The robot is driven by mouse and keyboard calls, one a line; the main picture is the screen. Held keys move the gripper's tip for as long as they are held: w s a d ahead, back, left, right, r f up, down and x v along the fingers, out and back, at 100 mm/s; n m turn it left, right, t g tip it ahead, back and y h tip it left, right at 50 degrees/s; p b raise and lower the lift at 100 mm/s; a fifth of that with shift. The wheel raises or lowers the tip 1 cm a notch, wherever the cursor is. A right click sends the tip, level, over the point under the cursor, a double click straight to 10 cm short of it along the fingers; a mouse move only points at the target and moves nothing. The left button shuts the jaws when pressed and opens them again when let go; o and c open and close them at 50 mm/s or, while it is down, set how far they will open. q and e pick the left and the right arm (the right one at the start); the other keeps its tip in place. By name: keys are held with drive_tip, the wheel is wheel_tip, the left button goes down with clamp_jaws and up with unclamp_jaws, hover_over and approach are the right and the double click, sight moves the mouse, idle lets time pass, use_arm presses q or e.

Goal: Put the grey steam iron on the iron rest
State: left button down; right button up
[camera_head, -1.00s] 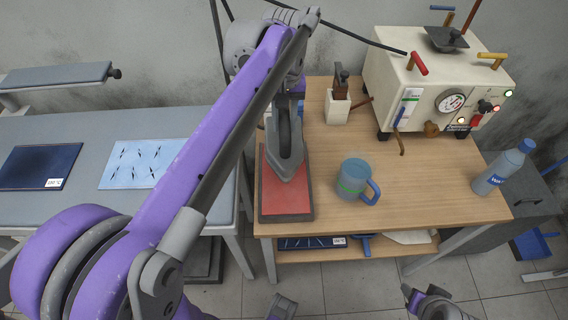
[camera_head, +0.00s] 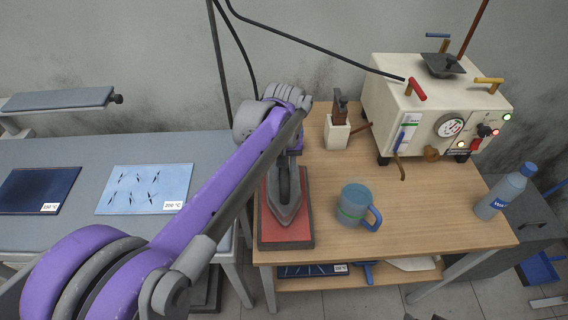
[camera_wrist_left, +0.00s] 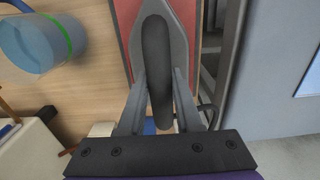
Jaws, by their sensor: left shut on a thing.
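The grey steam iron (camera_head: 285,211) is over the red pad of the iron rest (camera_head: 272,234), its pointed tip toward the table's front edge. It looks roughly level and in line with the pad; I cannot tell whether its sole touches. My left gripper (camera_wrist_left: 157,85) is shut on the iron's dark handle, with a finger on each side. In the left wrist view the iron (camera_wrist_left: 178,32) covers much of the red rest (camera_wrist_left: 127,12). My left arm hides the iron's rear and part of the rest in the head view.
A blue mug (camera_head: 355,203) stands right of the rest. A padded ironing board (camera_head: 70,226) is at left.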

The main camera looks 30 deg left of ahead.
use_arm(q)
drive_tip(key=shift+f, duration=0.15)
drive_tip(key=shift+f, duration=0.1)
drive_tip(key=c, duration=0.6)
unclamp_jaws()
wheel_tip(320, 180, up, 12)
drive_tip(key=shift+f+p, duration=0.2)
drive_tip(key=shift+p, duration=0.35)
drive_tip(key=shift+s+d+r, duration=0.1)
drive_tip(key=shift+s+d, duration=0.05)
drive_tip(key=s+d+f+m+t, duration=0.1)
drive_tip(key=s+d+f+m, duration=0.1)
drive_tip(key=s+f, duration=0.3)
drive_tip(key=s+d+f+m+t, duration=0.2)
drive_tip(key=s+f, duration=0.4)
drive_tip(key=s+d+f+m+t, duration=0.2)
drive_tip(key=s+f, duration=0.3)
drive_tip(key=f, duration=0.1)
drive_tip(key=shift+s+d+f, duration=0.15)
drive_tip(key=shift+d+f, duration=0.05)
drive_tip(key=shift+d, duration=0.1)
